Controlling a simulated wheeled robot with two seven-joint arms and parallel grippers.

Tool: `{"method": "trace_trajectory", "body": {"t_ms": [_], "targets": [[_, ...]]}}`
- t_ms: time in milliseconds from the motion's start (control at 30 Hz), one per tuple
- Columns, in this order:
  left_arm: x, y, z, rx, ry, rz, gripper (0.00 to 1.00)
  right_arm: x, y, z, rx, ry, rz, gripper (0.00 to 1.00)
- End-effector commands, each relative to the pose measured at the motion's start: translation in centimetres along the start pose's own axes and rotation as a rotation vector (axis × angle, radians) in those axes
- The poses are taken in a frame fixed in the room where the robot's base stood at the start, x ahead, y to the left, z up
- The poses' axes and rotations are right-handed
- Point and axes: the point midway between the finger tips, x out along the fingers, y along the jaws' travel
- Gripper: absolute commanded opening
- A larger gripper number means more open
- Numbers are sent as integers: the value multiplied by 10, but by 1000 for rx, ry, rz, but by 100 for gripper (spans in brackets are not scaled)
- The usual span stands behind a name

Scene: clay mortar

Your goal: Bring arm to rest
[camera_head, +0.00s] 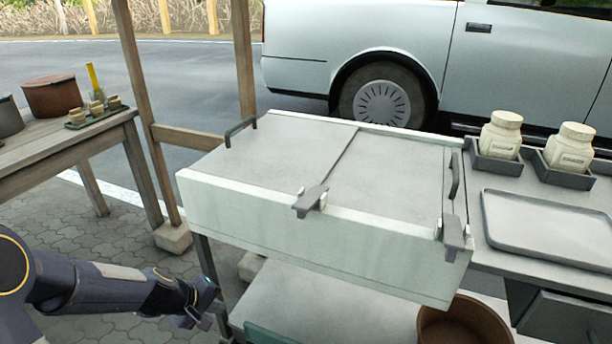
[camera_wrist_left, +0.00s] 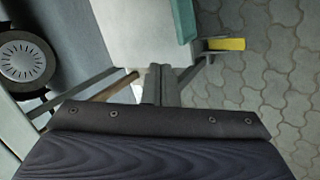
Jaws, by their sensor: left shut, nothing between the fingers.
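My left arm (camera_head: 90,285) comes in low from the left in the head view. Its gripper (camera_head: 205,302) is shut and empty, low beside the front left leg of the white cart (camera_head: 300,222), over the paved ground. It appears apart from the cart's leg, though the gap is hard to judge. In the left wrist view a dark part of my own wrist fills the bottom of the picture. My right arm and gripper are not in view.
The cart has a closed two-part top and a lower shelf (camera_head: 320,300); a brown round tub (camera_head: 465,322) stands below right. A grey tray (camera_head: 550,228) and two jars (camera_head: 502,135) are at the right. A wooden table (camera_head: 60,145) stands left. Paving between is open.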

Motion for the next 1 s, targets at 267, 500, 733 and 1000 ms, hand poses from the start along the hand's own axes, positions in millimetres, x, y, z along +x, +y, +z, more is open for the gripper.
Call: {"method": "trace_trajectory", "body": {"t_ms": [267, 500, 733, 1000], "targets": [[-141, 23, 66, 309, -18, 98, 0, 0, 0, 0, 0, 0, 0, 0], [-206, -8, 124, 516, -4, 71, 0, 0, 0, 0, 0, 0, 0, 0], [-231, -39, 156, 624, 24, 22, 0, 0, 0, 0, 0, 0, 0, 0], [-267, -40, 169, 675, 41, -17, 0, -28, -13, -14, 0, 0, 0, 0]]}}
